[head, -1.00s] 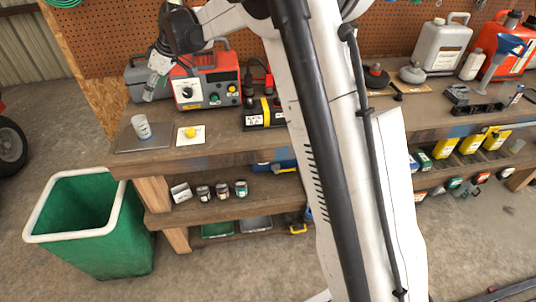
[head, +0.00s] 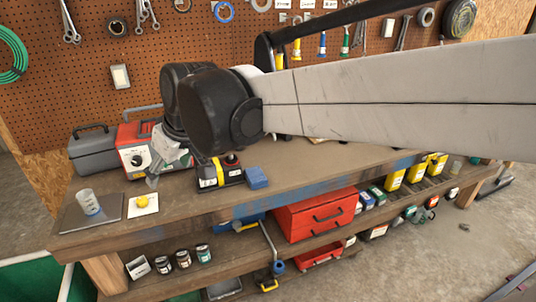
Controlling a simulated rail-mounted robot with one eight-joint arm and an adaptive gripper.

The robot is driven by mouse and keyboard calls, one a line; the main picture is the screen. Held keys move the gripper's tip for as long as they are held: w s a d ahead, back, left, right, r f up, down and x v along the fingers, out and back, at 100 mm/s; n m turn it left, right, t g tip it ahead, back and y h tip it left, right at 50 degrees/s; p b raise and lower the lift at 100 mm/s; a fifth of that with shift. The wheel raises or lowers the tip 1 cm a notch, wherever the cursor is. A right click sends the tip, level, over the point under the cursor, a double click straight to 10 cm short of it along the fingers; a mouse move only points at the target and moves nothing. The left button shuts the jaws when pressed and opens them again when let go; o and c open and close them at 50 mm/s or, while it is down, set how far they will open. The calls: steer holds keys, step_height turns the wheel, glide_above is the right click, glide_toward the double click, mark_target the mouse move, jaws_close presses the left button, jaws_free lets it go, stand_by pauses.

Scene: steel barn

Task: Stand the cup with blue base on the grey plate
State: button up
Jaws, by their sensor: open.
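The pale, translucent cup (head: 88,203) with a bluish lower part stands on the grey plate (head: 72,220) at the left end of the workbench. It looks upright; its lean matches the tilt of the view. My gripper (head: 153,182) is to the right of the cup and a little higher in the picture, apart from it. It is open, and I see nothing held in it. Its fingers are small here, and my dark wrist and arm cover part of the bench behind.
A yellow ball (head: 142,202) lies on a white card (head: 150,209) just right of the plate, below my gripper. A red and grey machine (head: 136,148) and a grey toolbox (head: 93,152) stand behind. A blue block (head: 257,178) lies farther right. A green bin (head: 30,285) is at lower left.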

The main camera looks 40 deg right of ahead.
steer(key=s+d+f+m+h, duration=0.1)
steer(key=s+d+f, duration=0.1)
steer(key=s, duration=0.5)
steer(key=s+d+f+m+t, duration=0.1)
steer(key=s+f, duration=0.3)
steer(key=s, duration=0.4)
steer(key=shift+d+f+m+h, duration=0.35)
steer(key=shift+d+m+h, duration=0.05)
steer(key=shift+d+m, duration=0.45)
steer(key=shift+f+b, duration=0.35)
